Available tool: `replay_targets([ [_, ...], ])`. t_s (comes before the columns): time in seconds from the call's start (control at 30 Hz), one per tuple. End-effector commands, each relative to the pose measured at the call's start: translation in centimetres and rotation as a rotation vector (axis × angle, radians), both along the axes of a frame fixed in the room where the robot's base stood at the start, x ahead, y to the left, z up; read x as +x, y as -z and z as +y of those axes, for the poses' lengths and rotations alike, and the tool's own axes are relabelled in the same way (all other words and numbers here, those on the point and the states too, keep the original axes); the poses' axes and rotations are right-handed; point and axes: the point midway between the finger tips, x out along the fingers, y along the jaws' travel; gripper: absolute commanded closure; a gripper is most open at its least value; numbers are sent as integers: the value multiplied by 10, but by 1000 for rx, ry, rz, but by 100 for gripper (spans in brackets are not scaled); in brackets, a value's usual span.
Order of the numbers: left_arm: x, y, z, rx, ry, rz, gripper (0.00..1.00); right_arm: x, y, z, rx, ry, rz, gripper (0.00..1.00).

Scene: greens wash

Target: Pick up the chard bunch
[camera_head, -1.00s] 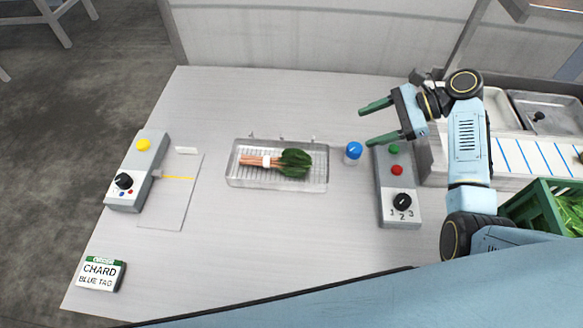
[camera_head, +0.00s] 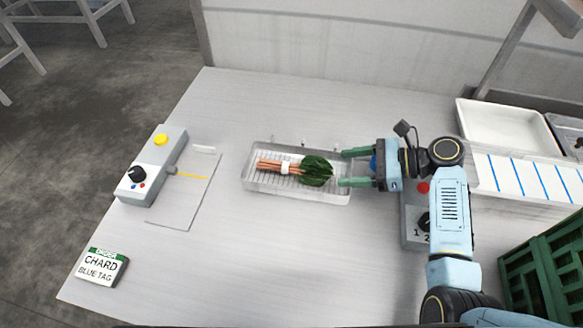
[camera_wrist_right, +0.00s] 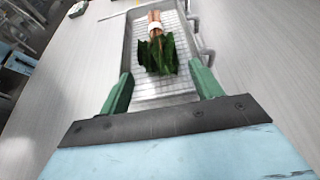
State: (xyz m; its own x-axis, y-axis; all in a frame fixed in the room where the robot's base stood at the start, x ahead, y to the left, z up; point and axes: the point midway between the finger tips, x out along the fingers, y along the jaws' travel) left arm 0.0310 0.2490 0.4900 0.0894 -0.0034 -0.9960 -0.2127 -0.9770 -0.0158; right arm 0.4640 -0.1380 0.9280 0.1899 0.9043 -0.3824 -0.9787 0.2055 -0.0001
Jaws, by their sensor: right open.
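The chard bunch (camera_head: 306,170) lies in a wire-lined clear tray (camera_head: 290,194) in the middle of the table. Its reddish stems point left, a white band wraps them, and its dark green leaves point right. My right gripper (camera_head: 349,168) is open and empty at the tray's right end, its two green fingers pointing left toward the leaves. In the right wrist view the bunch (camera_wrist_right: 157,48) lies ahead of and between the open fingers (camera_wrist_right: 164,88), apart from them. My left gripper is not in view.
A knob-and-button box (camera_head: 411,213) is partly under my arm. A second control box (camera_head: 152,168), a flat plate (camera_head: 185,205) and a CHARD BLUE TAG sign (camera_head: 101,267) are on the left. A green crate (camera_head: 545,265) is at right.

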Motion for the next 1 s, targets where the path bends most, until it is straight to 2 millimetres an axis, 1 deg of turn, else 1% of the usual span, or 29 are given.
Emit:
replay_targets([
  [0.2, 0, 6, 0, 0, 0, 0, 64, 3, 12, 31, 2, -3, 1, 35],
  [0.3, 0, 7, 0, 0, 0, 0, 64, 5, 16, 41, 1, -1, 0, 35],
  [0.53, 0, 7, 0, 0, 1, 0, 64, 6, 17, 43, -1, 0, 0, 35],
  [0.8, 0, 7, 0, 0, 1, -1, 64, 6, 17, 42, -1, 0, 0, 70],
  [0.83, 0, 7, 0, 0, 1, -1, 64, 6, 17, 42, 0, 0, 0, 70],
  [0.87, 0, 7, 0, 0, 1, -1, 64, 6, 17, 42, 0, 0, 0, 74],
  [1.0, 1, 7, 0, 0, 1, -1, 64, 6, 16, 42, 0, 0, 0, 74],
])
